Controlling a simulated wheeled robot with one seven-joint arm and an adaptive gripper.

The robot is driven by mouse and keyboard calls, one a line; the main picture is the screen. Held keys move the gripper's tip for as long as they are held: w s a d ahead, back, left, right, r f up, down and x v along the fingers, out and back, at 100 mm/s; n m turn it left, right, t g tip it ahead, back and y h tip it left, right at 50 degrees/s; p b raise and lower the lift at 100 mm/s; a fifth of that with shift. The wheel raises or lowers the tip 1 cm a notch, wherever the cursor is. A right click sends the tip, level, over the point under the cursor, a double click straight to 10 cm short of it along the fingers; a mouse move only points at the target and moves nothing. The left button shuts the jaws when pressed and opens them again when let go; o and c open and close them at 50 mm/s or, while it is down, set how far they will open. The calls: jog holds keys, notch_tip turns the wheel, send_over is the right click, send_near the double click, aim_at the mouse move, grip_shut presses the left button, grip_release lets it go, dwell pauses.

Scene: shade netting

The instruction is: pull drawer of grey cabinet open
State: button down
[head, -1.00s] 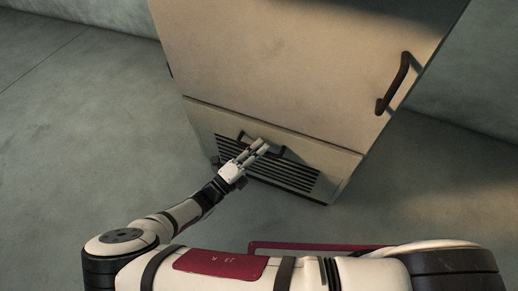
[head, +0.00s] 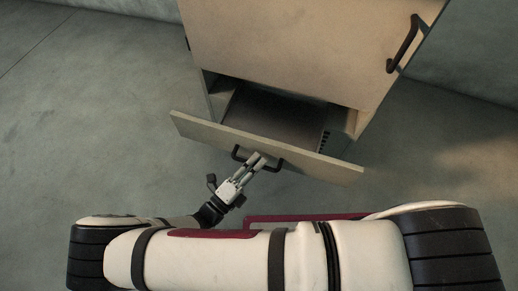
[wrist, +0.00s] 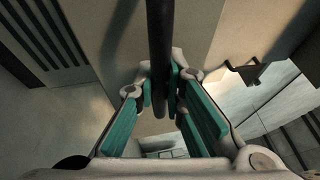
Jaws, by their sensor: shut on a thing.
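The grey cabinet (head: 300,45) stands in front of me and looks beige in this light. Its low drawer (head: 215,138) is pulled out, with a gap between its front panel and the cabinet body and a dark inside showing. The drawer's dark bar handle (head: 276,165) sits on the front panel. My gripper (head: 259,160) is shut on this handle near its middle. In the wrist view the dark handle bar (wrist: 158,50) runs between the teal-padded fingers of my gripper (wrist: 164,92).
A door with a dark vertical handle (head: 403,43) is above the drawer, at the right. Bare concrete floor (head: 90,130) lies to the left and right of the cabinet. The drawer front is close to my base.

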jog(key=s, duration=0.2)
jog(key=s+a, duration=0.2)
jog(key=s, duration=0.1)
jog(key=shift+s, duration=0.3)
jog(key=c, duration=1.7)
grip_release()
jog(key=shift+o, duration=0.2)
jog(key=shift+r, duration=0.1)
